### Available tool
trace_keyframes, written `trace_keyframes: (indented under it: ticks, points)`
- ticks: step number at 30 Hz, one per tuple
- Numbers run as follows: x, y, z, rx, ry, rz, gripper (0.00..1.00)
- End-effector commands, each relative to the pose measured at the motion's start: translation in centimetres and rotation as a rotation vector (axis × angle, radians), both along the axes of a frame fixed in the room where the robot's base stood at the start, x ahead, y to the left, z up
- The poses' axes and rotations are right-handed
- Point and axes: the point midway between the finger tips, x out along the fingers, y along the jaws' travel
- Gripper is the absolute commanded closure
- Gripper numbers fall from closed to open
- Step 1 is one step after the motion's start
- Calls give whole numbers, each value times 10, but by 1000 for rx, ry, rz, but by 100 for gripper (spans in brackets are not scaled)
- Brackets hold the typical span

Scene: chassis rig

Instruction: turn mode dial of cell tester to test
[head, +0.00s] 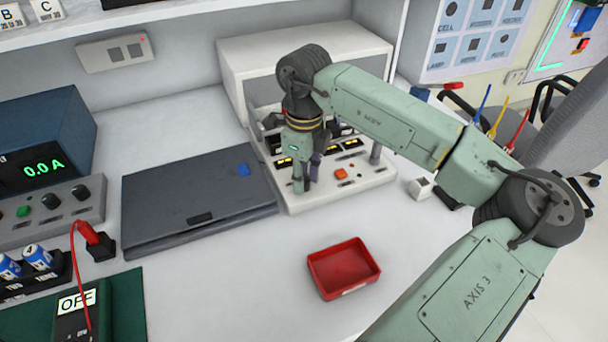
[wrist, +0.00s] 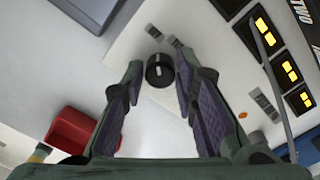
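My gripper (head: 305,181) points down over the front left part of a white bench unit (head: 378,183). In the wrist view, a round black dial (wrist: 159,71) with a pale mark sits on the unit's panel. My gripper (wrist: 159,66) is open, one finger on each side of the dial, with visible gaps. I cannot tell how far the fingertips are above the panel. The dial is hidden behind my gripper in the head view. No mode lettering around it is readable. A dark handheld device (head: 75,322) with an OFF display lies at the lower left.
A red tray (head: 343,270) stands in front of the unit. A closed dark laptop-like case (head: 160,211) lies to its left. Lit yellow displays (wrist: 289,71) and small switches sit right of the dial. The bench around the red tray is clear.

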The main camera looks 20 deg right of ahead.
Motion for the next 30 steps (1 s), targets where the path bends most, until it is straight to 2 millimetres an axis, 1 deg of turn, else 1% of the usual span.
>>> trace_keyframes:
  ticks: [1,11,17,23,30]
  points:
    - [0,0,0,0,0,0,78]
    - [0,0,0,0,0,0,100]
    - [0,0,0,0,0,-3,100]
    - [0,0,-2,-2,-1,-47,100]
    - [1,-1,-5,-3,-3,-196,100]
